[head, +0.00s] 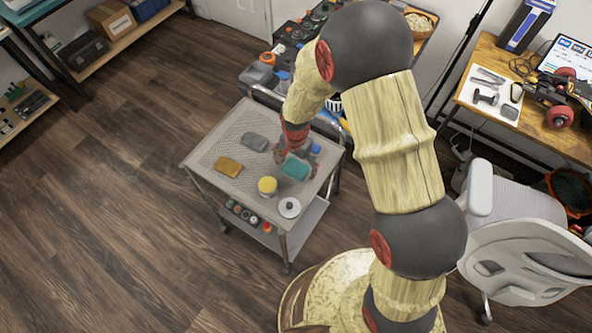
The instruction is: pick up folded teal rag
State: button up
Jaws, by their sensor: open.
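The folded teal rag (297,168) lies on the right part of the grey mesh cart top (217,150). My gripper (293,158) is open at the rag's far edge, with its red and grey fingers coming down from above. I cannot tell whether the fingers touch the rag or hover just over it. Part of the rag's far edge is hidden by the gripper.
On the cart, a grey folded cloth (254,141) and a tan block or cloth (229,166) lie left of the rag. A yellow-topped jar (267,185), a white round item (289,207) and a blue item (315,149) stand close by. An office chair (530,245) is at right.

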aim_at(296, 168)
jog(key=c, duration=0.3)
jog(key=c, duration=0.7)
jog(key=shift+r, duration=0.1)
jog(key=shift+w+r+p, duration=0.1)
jog(key=shift+r+p, duration=0.3)
jog(key=shift+r, duration=0.2)
jog(key=r, duration=0.1)
jog(key=r+p, duration=0.1)
jog(key=shift+s+r, duration=0.2)
jog(key=shift+r, duration=0.1)
jog(key=s+r+p, duration=0.1)
jog(key=s+r, duration=0.2)
jog(key=s, duration=0.1)
jog(key=s+d+r+p, duration=0.1)
jog(key=s+r, duration=0.2)
jog(key=s, duration=0.2)
jog(key=s+d+r+p, duration=0.1)
jog(key=s+r, duration=0.2)
jog(key=s, duration=0.1)
jog(key=shift+s+d, duration=0.1)
jog(key=shift+s, duration=0.2)
